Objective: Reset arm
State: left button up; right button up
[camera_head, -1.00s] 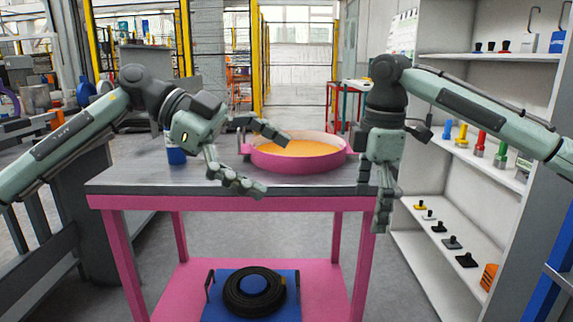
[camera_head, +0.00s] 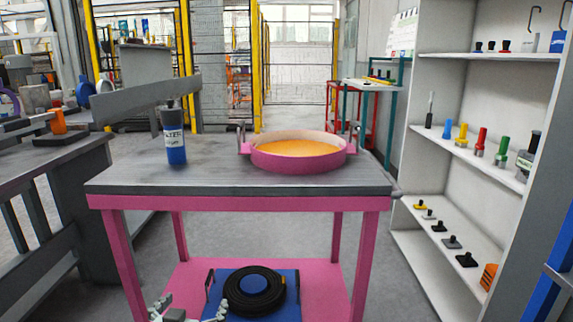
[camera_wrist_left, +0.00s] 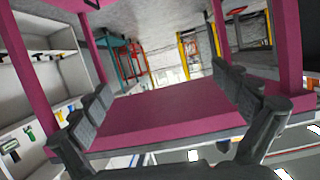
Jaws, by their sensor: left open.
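My left gripper (camera_head: 190,306) shows only at the bottom edge of the head view, low in front of the pink table's lower shelf. Its two fingers are apart with nothing between them. In the left wrist view the open fingers (camera_wrist_left: 166,92) frame the pink lower shelf, seen tilted. The rest of the left arm is out of the head view. My right arm and gripper are not in view.
A pink table with a grey top (camera_head: 215,183) holds a pink round pan (camera_head: 300,163) with orange contents and a blue-and-black bottle (camera_head: 175,145). A black coil (camera_head: 236,304) lies on its lower shelf. A white shelf unit (camera_head: 400,215) stands right.

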pick_arm(q)
jog(key=s+a+f+g, duration=0.2)
jog(key=s+f+g, duration=0.1)
jog(key=s+f, duration=0.4)
jog(key=s+a+f+g+y, duration=0.1)
jog(key=s+a+f+g, duration=0.1)
jog(key=s+f+g, duration=0.2)
jog(key=s+a+f+g, duration=0.2)
jog(key=s+f+g, duration=0.2)
jog(key=s+f, duration=0.6)
jog(key=s, duration=0.8)
jog(key=shift+s+a+m+y, duration=0.2)
jog(key=shift+a+m+y, duration=0.05)
jog(key=shift+m+y, duration=0.05)
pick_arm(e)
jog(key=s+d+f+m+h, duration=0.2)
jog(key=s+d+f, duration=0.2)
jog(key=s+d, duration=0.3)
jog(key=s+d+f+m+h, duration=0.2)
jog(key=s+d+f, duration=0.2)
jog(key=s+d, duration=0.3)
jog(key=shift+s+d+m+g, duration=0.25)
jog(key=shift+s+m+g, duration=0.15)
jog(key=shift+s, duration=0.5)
